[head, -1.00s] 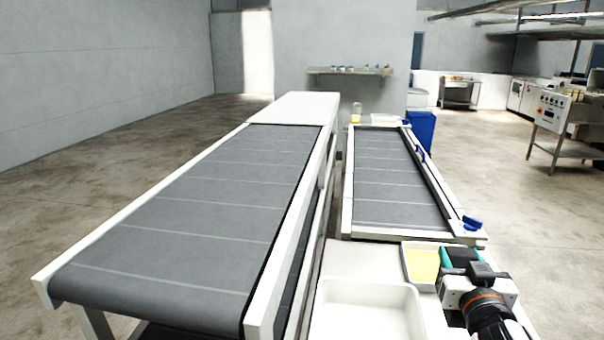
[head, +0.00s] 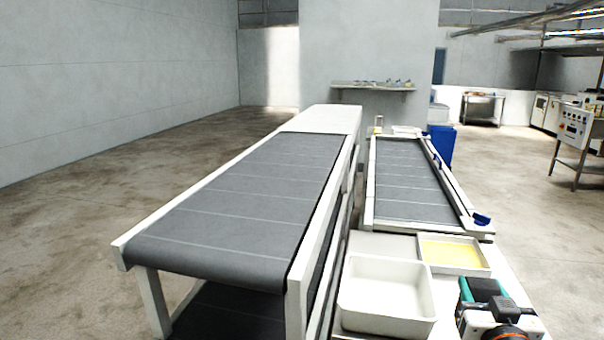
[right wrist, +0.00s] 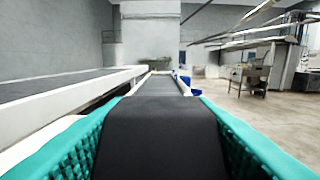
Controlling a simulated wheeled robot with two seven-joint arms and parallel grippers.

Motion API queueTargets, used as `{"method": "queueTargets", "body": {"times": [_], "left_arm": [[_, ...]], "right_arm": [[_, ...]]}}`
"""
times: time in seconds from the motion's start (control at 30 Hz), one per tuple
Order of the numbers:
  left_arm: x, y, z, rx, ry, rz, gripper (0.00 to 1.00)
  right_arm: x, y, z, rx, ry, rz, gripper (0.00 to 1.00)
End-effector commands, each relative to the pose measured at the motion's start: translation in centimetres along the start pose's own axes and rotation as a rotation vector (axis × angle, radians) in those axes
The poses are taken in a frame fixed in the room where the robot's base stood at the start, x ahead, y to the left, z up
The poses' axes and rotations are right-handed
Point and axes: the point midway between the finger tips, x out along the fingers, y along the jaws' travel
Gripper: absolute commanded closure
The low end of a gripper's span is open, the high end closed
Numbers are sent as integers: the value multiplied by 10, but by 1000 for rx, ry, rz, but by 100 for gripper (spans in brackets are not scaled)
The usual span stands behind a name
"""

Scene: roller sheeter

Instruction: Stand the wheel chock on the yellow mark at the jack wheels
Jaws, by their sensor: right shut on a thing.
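My right gripper (head: 482,288) is at the lower right of the head view, with teal fingers. It is shut on a dark block, the wheel chock (right wrist: 160,135), which fills the lower middle of the right wrist view between the two teal fingers (right wrist: 160,110). The chock is held level with the bench top or above it; its underside is hidden. My left gripper is not in view. The yellow mark and the jack wheels do not show in either view.
A long grey conveyor (head: 240,205) stands at left, its legs (head: 152,300) near me. A narrower belt (head: 412,180) lies beyond a white bin (head: 388,322) and a tray with yellow contents (head: 488,262). A blue bin (head: 440,146) stands behind. Open floor (head: 60,250) lies left.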

Motion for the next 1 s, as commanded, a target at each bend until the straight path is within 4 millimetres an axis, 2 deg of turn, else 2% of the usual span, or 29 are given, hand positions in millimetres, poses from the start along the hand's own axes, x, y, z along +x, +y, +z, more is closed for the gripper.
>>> {"method": "queueTargets", "body": {"times": [0.37,0.8,0.93,1.0], "left_arm": [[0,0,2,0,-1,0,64],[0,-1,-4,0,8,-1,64],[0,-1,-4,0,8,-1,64],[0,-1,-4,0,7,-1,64]], "right_arm": [[-47,25,-37,3,2,58,94],[-151,78,-123,6,8,181,94],[-171,90,-138,3,3,209,94],[-171,91,-137,-3,-4,216,94]]}}
